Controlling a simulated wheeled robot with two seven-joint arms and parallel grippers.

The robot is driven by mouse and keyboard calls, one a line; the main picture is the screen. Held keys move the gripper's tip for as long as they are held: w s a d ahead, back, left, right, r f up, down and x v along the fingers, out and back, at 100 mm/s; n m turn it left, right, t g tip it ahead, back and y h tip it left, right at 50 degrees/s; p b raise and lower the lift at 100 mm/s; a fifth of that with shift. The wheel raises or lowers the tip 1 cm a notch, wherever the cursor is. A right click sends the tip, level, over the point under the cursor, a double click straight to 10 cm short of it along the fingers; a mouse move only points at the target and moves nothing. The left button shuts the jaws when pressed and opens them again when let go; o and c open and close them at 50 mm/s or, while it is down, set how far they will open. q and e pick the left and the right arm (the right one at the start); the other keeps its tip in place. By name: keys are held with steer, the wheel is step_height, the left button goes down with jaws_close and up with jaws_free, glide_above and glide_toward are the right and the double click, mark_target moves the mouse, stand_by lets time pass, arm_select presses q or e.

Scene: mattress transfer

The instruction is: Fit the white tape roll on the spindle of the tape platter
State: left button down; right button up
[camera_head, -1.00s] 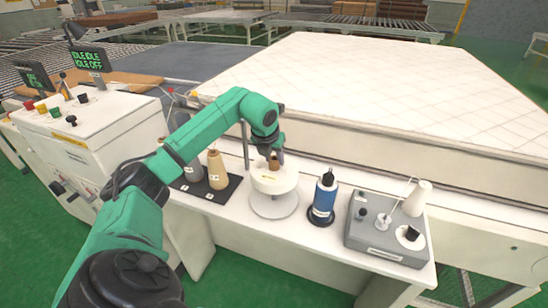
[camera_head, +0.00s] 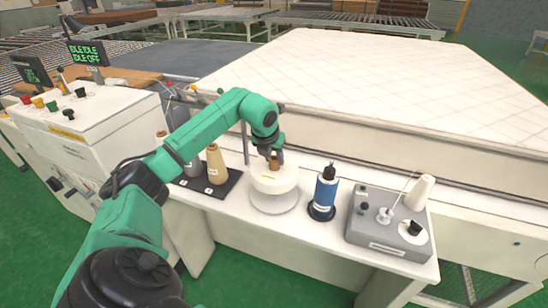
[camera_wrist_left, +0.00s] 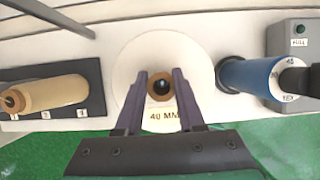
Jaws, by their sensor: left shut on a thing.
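The white tape roll (camera_head: 264,183) has a brown core (camera_head: 274,163) and stands level over the tape platter (camera_head: 287,205), a pale round disc on the white bench. My left gripper (camera_head: 273,155) reaches down from above and is shut on the roll at its core. In the left wrist view the roll (camera_wrist_left: 136,60) bears a "40 MM" label, and the fingers (camera_wrist_left: 161,84) straddle the brown core. A dark round shape shows inside the core's hole; I cannot tell how far the spindle enters. The roll covers the platter's middle. My right gripper is out of view.
A blue thread spool (camera_head: 325,192) stands close right of the platter. A grey winder box (camera_head: 372,237) is at the bench's right end. Tan (camera_head: 216,167) and grey thread cones stand on a dark board to the left. The mattress (camera_head: 380,90) lies behind.

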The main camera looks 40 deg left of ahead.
mark_target(272, 172)
arm_select(q)
steer(key=shift+f+b, duration=2.75)
steer(key=shift+f, duration=0.95)
steer(key=shift+c, duration=2.2)
jaws_free()
steer(key=b+v, duration=0.1)
steer(key=v, duration=1.3)
steer(key=shift+s+r, duration=0.1)
steer(key=shift+r, duration=0.2)
steer(key=shift+f, duration=0.1)
